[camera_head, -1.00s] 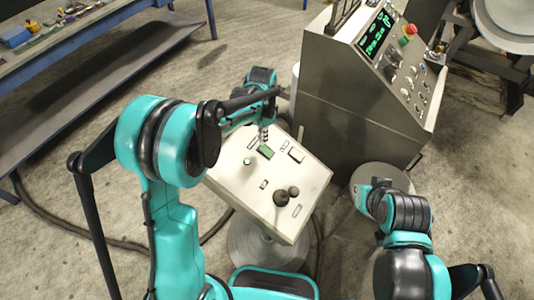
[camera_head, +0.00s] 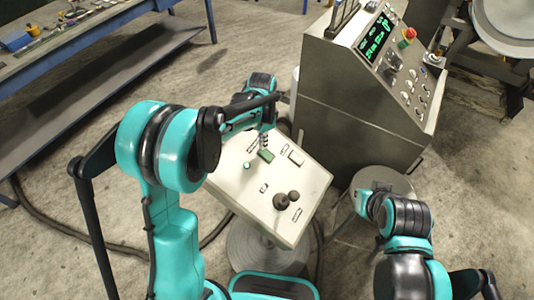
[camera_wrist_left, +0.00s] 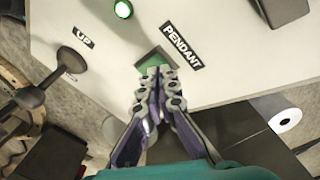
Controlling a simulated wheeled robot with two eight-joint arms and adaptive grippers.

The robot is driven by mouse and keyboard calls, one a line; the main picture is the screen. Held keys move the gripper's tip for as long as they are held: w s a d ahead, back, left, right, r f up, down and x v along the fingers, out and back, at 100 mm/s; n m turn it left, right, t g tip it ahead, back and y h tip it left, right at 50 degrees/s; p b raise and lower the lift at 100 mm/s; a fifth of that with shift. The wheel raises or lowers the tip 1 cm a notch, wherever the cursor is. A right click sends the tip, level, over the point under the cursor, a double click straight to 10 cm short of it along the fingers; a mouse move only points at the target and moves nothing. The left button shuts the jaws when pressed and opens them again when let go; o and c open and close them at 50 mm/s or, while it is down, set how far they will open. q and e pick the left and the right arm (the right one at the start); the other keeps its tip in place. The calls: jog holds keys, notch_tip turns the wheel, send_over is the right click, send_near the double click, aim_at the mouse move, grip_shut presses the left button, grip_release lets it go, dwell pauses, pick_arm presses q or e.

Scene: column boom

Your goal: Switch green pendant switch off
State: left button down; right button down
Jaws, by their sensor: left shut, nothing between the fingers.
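The green pendant switch (camera_head: 266,155) is a small rectangular rocker on the sloped light panel (camera_head: 315,180) of a pedestal box. In the left wrist view the switch (camera_wrist_left: 150,56) sits left of the "PENDANT" label, partly hidden by my fingertips. My left gripper (camera_head: 264,141) is shut and empty, its tips (camera_wrist_left: 158,76) over the switch's near edge. I cannot tell whether they touch it. A round green lamp (camera_wrist_left: 123,9) beside the switch glows; it also shows in the head view (camera_head: 247,165). My right arm is at lower right; its fingers are not visible.
A grey control console (camera_head: 350,110) stands close on the right. A blue workbench (camera_head: 95,45) is at upper left. Cables lie on the floor.

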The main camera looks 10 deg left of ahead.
aim_at(263, 151)
pick_arm(q)
jog(key=shift+f+b, duration=0.85)
jog(key=shift+f, duration=0.25)
dwell(0.8)
jog(key=shift+r, duration=0.1)
jog(key=shift+r+p, duration=2.45)
jog(key=shift+r, duration=1.05)
jog(key=shift+f, duration=0.1)
